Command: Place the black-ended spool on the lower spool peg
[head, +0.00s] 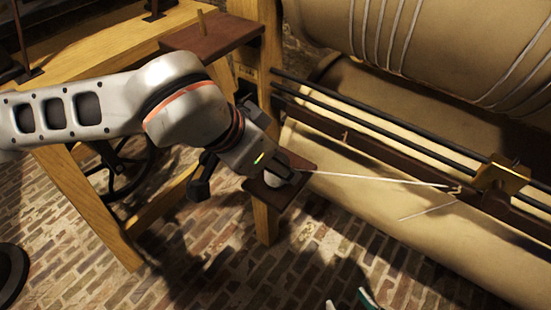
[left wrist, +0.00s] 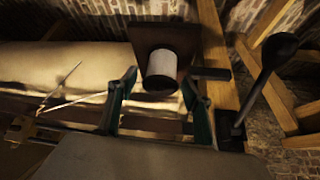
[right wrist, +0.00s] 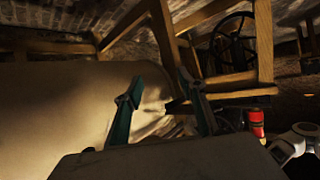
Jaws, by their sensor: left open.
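The black-ended spool (left wrist: 162,66) has a white winding and a dark end facing the left wrist camera. It stands at the lower brown shelf (left wrist: 196,42); in the head view it shows as a small white patch (head: 274,179) on that shelf (head: 297,188), mostly behind my gripper. The lower peg is not visible. My left gripper (head: 243,182) is over the shelf and open; in the left wrist view its teal fingers are spread either side of the spool, with gaps on both sides. My right gripper (head: 349,301) is open and empty at the bottom edge of the head view.
An upper brown shelf (head: 212,36) carries a bare wooden peg (head: 201,22). The large cream roller, dark rails (head: 400,130) and brass carriage (head: 498,178) lie right of the lower shelf. A pale thread runs from the shelf to the carriage. The brick floor is open below.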

